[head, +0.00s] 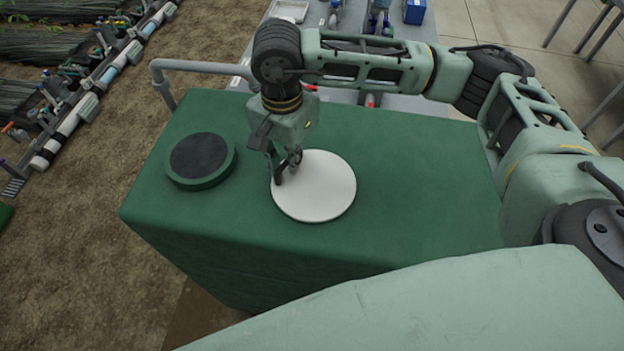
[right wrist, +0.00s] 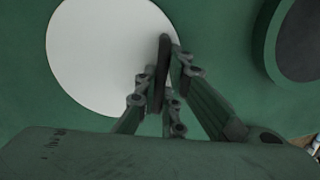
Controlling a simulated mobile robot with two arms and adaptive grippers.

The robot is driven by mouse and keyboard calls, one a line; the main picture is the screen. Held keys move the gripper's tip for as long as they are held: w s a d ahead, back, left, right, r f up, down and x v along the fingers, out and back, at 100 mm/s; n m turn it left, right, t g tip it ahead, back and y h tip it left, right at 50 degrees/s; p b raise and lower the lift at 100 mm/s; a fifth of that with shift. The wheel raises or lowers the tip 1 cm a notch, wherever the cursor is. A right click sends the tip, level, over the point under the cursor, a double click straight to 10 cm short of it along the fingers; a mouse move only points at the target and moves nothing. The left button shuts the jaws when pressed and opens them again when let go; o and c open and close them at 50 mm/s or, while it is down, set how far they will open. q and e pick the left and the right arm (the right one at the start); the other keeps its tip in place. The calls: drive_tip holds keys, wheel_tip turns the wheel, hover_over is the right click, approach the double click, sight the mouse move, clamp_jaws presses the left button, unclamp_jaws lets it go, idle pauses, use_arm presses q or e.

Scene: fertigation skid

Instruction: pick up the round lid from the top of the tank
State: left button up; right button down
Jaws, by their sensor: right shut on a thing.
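A white round lid (head: 325,190) lies flat at the middle of the green tank top (head: 430,190) in the head view. It also shows as a large white disc in the right wrist view (right wrist: 110,50). My right gripper (head: 285,172) is at the lid's left edge in the head view, fingers pointing down and close together. The exact grip point is hidden behind the fingers. I cannot tell whether the lid is lifted. My left gripper is not in view.
A round opening with a green rim (head: 230,166) and dark inside is left of the lid on the tank top. A grey pipe (head: 200,66) bends over the far left corner. A grey bench with a blue box (head: 415,11) stands behind. The tank top's right part is clear.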

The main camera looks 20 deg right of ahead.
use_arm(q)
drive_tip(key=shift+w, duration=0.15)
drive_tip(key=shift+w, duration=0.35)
use_arm(e)
drive_tip(key=shift+r, duration=0.1)
